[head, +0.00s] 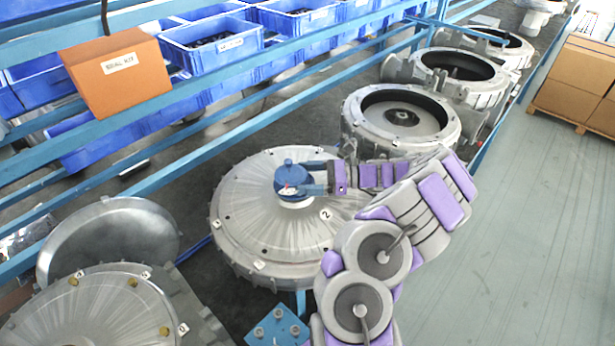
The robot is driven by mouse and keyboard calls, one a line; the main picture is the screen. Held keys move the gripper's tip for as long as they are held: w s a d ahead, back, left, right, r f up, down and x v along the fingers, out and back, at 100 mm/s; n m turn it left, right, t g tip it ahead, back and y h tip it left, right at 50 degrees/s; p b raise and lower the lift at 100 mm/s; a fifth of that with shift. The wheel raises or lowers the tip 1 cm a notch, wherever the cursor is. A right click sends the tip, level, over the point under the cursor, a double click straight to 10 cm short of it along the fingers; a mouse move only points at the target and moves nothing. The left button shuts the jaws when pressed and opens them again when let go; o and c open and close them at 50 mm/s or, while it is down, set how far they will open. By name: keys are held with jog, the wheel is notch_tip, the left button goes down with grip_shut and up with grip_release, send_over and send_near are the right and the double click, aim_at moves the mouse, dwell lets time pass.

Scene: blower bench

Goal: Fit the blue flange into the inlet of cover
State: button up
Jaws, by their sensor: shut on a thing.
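The cover (262,232) is a large, round, grey metal disc lying flat on the bench, with a rim of bolts and a tag marked 2. The blue flange (293,170) is over the middle of the cover, where a pale ring shows just below it. The flange hides most of the inlet, and I cannot tell whether it is seated or held slightly above. My gripper (312,178) reaches in from the right and is shut on the blue flange.
An orange box labelled seal kit (116,72) stands on the blue rail at the upper left. Blue bins (212,58) line the back. Open grey housings (400,140) stand at the right. Another cover (90,305) and a metal disc (108,245) are at the lower left.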

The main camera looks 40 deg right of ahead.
jog(key=shift+f, duration=0.7)
jog(key=o, duration=1.2)
jog(key=p+v, duration=0.1)
jog(key=v, duration=1.1)
jog(key=shift+d, duration=0.1)
jog(key=b+v, duration=0.2)
jog(key=shift+s+d+f+b, duration=0.1)
jog(key=shift+s+d+b, duration=0.1)
jog(key=shift+b, duration=0.1)
jog(key=shift+s+d+r+p, duration=0.15)
jog(key=shift+d+r+p, duration=0.15)
jog(key=shift+p, duration=0.25)
jog(key=shift+s+d+r+p, duration=0.1)
jog(key=shift+s+d+p, duration=0.3)
jog(key=shift+p, duration=0.45)
jog(key=shift+s+d+p, duration=0.2)
jog(key=shift+d+p, duration=0.15)
jog(key=shift+p, duration=0.2)
jog(key=shift+s, duration=0.1)
